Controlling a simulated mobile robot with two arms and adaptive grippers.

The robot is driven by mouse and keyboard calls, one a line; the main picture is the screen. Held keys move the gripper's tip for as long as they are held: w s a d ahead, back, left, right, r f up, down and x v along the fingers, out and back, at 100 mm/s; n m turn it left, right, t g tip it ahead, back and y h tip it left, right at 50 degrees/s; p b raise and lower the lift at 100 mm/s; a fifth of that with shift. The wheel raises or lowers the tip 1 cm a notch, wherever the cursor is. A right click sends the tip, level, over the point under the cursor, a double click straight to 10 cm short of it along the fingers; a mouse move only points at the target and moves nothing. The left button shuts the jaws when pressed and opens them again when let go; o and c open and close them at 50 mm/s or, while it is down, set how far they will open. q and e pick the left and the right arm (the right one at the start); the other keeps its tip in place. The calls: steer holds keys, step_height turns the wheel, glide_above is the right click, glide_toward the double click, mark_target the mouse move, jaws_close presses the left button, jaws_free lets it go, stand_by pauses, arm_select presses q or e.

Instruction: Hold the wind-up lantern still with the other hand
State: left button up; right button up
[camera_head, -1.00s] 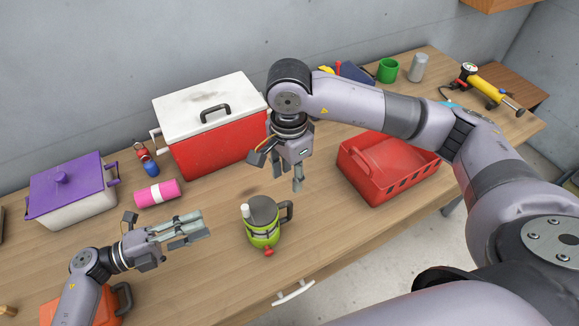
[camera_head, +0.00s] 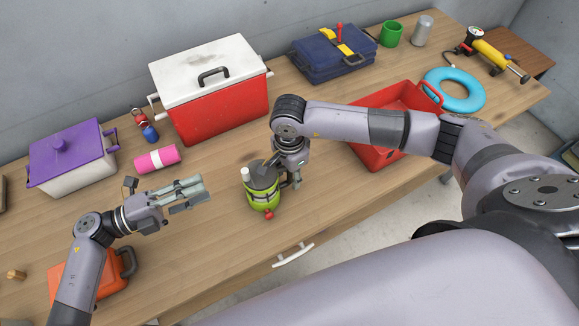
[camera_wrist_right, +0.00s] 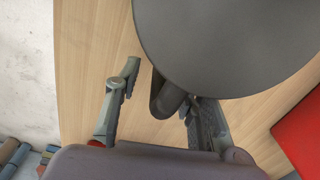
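The wind-up lantern (camera_head: 264,196) stands upright on the wooden bench, green with a dark grey top, a white knob and a small red knob low at its front. My right gripper (camera_head: 293,183) is down at its right side. The right wrist view shows the lantern's round grey top (camera_wrist_right: 235,40) and its dark handle (camera_wrist_right: 168,97) between the two fingers of the right gripper (camera_wrist_right: 160,100). Those fingers are apart, with a gap left of the handle. My left gripper (camera_head: 200,193) is open and empty, left of the lantern and pointing toward it.
A pink roll (camera_head: 156,158), a purple-lidded box (camera_head: 75,160) and a red cooler (camera_head: 220,110) stand behind. A red crate (camera_head: 372,156) is right of the lantern, under my right arm. An orange case (camera_head: 112,275) lies by my left arm. Bare bench lies in front of the left gripper.

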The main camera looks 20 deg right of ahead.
jaws_close()
stand_by(0.5)
stand_by(0.3)
